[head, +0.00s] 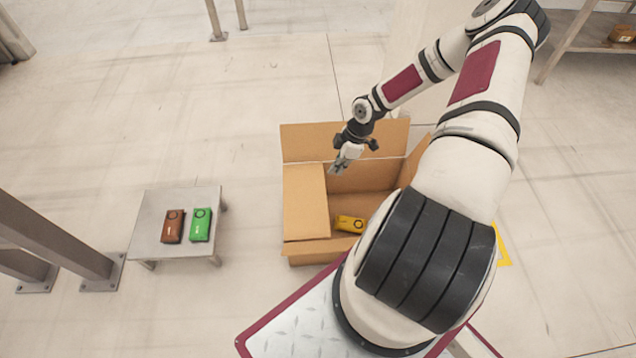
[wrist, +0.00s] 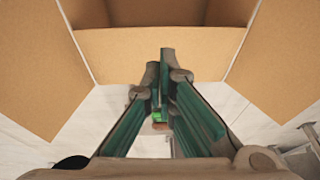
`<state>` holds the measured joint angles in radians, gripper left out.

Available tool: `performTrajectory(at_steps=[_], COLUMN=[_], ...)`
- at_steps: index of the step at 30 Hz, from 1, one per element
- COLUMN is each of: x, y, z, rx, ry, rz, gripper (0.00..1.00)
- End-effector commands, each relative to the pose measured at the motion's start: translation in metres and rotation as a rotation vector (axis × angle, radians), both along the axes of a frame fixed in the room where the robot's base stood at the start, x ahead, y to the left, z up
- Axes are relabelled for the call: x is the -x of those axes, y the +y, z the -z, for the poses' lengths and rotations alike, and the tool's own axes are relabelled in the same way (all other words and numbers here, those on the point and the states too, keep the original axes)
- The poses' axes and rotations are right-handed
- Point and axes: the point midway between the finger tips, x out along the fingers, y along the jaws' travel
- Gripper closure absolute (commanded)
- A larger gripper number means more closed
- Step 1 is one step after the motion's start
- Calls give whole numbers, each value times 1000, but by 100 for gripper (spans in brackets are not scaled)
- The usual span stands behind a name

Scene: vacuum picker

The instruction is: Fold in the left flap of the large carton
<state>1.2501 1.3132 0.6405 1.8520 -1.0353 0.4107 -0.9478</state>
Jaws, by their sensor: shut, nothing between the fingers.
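The large carton (head: 310,257) stands open on the floor in front of me. Its left flap (head: 305,200) leans inward over the left part of the opening; in the wrist view the left flap (wrist: 150,50) spans the width between the two neighbouring flaps. My gripper (head: 337,170) is shut and empty, above the carton near the flap's far inner corner. In the wrist view my gripper's fingertips (wrist: 160,75) overlap the flap; I cannot tell whether they touch it. The back flap (head: 305,142) and right flap (head: 416,157) stand outward. My arm hides the carton's near right part.
A yellow device (head: 350,224) lies inside the carton. A low table (head: 150,200) to the left holds a brown device (head: 172,226) and a green device (head: 200,225). Floor is clear between table and carton. A shelf (head: 590,45) stands at the far right.

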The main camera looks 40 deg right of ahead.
Motion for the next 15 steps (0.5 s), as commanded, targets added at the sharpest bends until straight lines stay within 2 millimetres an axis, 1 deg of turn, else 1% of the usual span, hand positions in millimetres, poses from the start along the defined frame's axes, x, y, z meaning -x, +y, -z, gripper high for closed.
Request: performTrajectory(at_steps=[1, 3, 5, 7, 11, 15], x=[-4, -9, -12, -13, -15, -19], y=[1, 1, 2, 2, 6, 12], z=[-13, -18, -21, -19, -5, 20], rx=[25, 46, 55, 60, 59, 57], ry=[-2, -5, -7, -9, -8, -8], rz=[-8, -7, -7, -6, -5, -6], gripper=[100, 100, 100, 100, 100, 100])
